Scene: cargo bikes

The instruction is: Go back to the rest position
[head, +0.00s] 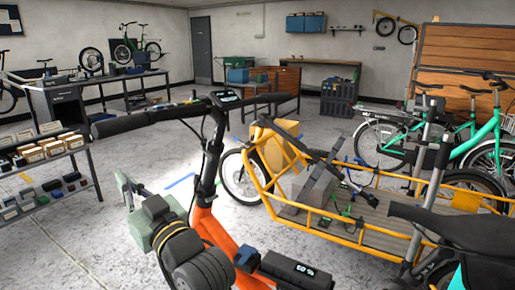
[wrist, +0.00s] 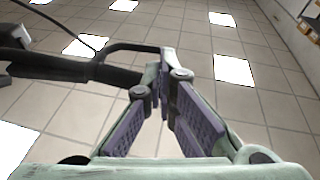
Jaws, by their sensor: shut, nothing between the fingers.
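My gripper (head: 123,180) shows small in the head view, pointing up below the left handlebar grip of the orange bike (head: 215,235). In the wrist view my gripper (wrist: 164,72) has its purple-padded fingers closed together at the tips, with nothing between them. The dark handlebar (wrist: 60,66) and its brake lever (wrist: 130,47) pass at the left, and the lever reaches behind the fingertips. I cannot tell whether they touch.
The handlebar (head: 165,116) stretches over my gripper. A shelf rack (head: 50,165) with small boxes stands at the left. A yellow cargo bike (head: 375,235) fills the right, with green bikes (head: 480,135) behind. Open floor (head: 120,165) lies between the rack and the orange bike.

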